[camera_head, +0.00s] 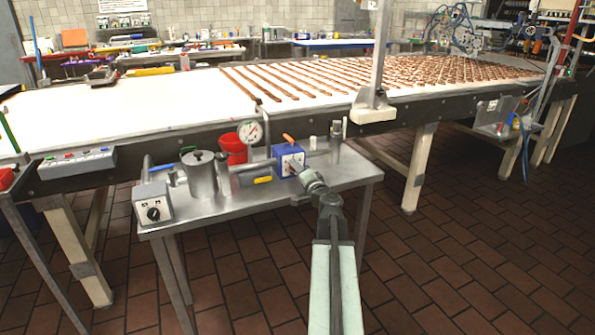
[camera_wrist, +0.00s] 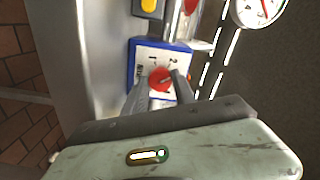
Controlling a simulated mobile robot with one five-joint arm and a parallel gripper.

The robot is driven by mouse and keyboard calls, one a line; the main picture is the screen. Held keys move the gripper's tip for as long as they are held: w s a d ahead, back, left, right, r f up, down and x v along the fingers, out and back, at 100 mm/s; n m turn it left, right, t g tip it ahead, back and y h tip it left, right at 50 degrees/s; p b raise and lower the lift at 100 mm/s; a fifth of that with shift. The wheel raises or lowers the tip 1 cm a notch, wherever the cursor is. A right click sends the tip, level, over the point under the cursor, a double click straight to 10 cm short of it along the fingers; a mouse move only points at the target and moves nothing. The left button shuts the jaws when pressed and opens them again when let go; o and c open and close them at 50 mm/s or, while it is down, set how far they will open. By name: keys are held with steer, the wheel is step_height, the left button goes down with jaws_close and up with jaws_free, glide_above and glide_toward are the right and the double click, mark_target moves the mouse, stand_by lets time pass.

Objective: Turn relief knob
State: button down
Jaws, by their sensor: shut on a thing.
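A blue box (camera_head: 286,153) with a pale front panel stands on the small metal table. It also shows in the wrist view (camera_wrist: 132,62), where a red round knob (camera_wrist: 159,76) sits on its panel. My gripper (camera_head: 299,170) reaches the front of this box. In the wrist view my gripper (camera_wrist: 161,88) has one finger on each side of the red knob and is shut on it. The fingers hide the knob's lower part and some of the panel. In the head view the knob is hidden behind my gripper.
The metal side table (camera_head: 235,205) also holds a steel pot (camera_head: 201,177), a grey box with a black dial (camera_head: 153,204), a pressure gauge (camera_head: 250,132) and a red cup (camera_head: 233,148). A conveyor (camera_head: 130,112) runs behind. The tiled floor (camera_head: 450,260) at right is clear.

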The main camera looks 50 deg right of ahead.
steer(key=shift+m, duration=0.3)
steer(key=c, duration=1)
jaws_free()
steer(key=v, duration=0.7)
steer(key=shift+s+a, duration=0.1)
steer(key=shift+s, duration=0.25)
